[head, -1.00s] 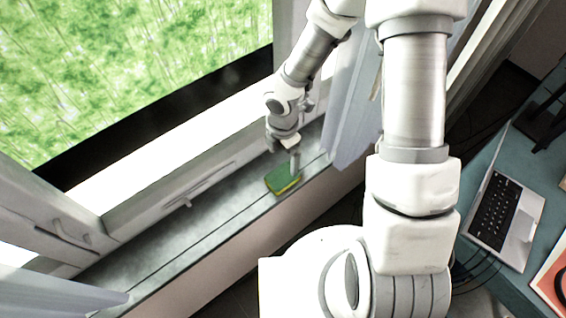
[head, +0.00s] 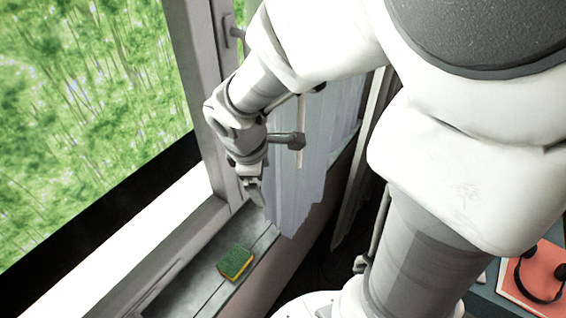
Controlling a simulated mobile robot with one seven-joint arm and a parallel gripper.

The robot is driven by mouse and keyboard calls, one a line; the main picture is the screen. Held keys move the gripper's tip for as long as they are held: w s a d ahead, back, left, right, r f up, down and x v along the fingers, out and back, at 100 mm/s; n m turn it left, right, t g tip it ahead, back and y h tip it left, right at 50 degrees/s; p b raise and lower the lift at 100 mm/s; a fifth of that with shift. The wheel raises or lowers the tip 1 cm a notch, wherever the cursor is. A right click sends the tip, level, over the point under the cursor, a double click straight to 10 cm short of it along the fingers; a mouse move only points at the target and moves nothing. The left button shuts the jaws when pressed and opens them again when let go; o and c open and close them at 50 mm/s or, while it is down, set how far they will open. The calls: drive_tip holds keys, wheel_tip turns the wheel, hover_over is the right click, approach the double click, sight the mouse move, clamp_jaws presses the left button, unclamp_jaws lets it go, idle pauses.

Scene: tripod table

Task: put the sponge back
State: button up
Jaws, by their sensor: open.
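A sponge (head: 236,262), green on top with a yellow side, lies flat on the grey window sill (head: 205,278). My gripper (head: 257,198) is above and beyond the sponge, close to the curtain, and clear of it. The gripper is open and holds nothing that I can see. Its fingers are small and partly seen edge-on.
The window frame (head: 190,230) runs along the left of the sill. A pale curtain (head: 296,185) hangs just right of my gripper. A table with a red item and dark headphones (head: 541,272) is at the lower right. The sill around the sponge is clear.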

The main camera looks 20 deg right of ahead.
drive_tip(key=s+d+r+m+t+y+b, duration=0.1)
drive_tip(key=s+r+m+t+y+b, duration=0.1)
drive_tip(key=s+r+m, duration=0.9)
drive_tip(key=shift+s+m+t, duration=0.15)
drive_tip(key=shift+m+t, duration=0.35)
drive_tip(key=shift+m, duration=0.3)
